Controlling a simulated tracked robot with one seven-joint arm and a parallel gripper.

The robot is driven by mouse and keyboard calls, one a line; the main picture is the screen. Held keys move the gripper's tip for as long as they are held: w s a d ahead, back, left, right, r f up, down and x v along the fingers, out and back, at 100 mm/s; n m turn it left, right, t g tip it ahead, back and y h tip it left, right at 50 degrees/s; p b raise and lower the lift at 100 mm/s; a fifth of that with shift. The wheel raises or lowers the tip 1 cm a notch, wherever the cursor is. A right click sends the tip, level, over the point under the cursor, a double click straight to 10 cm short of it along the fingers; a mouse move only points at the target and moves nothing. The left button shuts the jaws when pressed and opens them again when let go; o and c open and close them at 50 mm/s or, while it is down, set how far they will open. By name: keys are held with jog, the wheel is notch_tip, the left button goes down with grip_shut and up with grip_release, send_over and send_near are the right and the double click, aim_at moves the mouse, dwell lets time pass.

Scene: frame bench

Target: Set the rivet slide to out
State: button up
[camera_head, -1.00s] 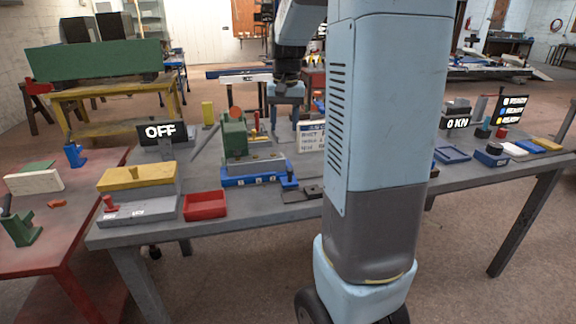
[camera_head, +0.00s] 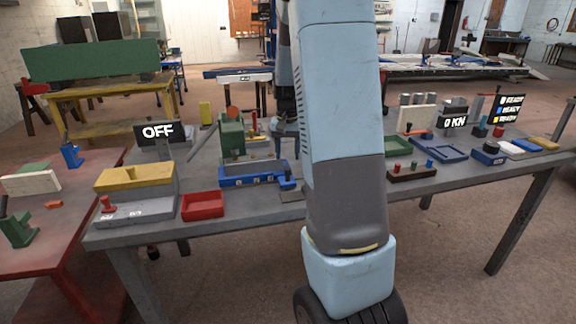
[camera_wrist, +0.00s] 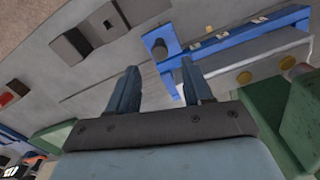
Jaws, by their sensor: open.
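The rivet slide is a blue rail (camera_head: 240,181) with small white labels along its front, below the green press (camera_head: 231,138). Its blue knob (camera_head: 287,176) stands at the right end of the rail. In the wrist view, the rail (camera_wrist: 215,47) runs across the upper right, and the dark blue knob (camera_wrist: 157,46) is at its left end. My gripper (camera_wrist: 159,72) is open and empty. The knob shows just beyond the fingertips, between their lines; I cannot tell the height gap. In the head view my arm hides most of the gripper. The label text is unreadable.
A red tray (camera_head: 203,205) and a yellow block (camera_head: 136,176) stand left of the slide. An "OFF" display (camera_head: 158,132) is behind them. Dark blocks (camera_wrist: 103,22) lie beside the knob in the wrist view. A blue tray (camera_head: 440,152) is at right.

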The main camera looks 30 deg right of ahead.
aim_at(288, 169)
jog(key=shift+f, duration=2.5)
grip_shut()
jog(key=shift+d, duration=0.1)
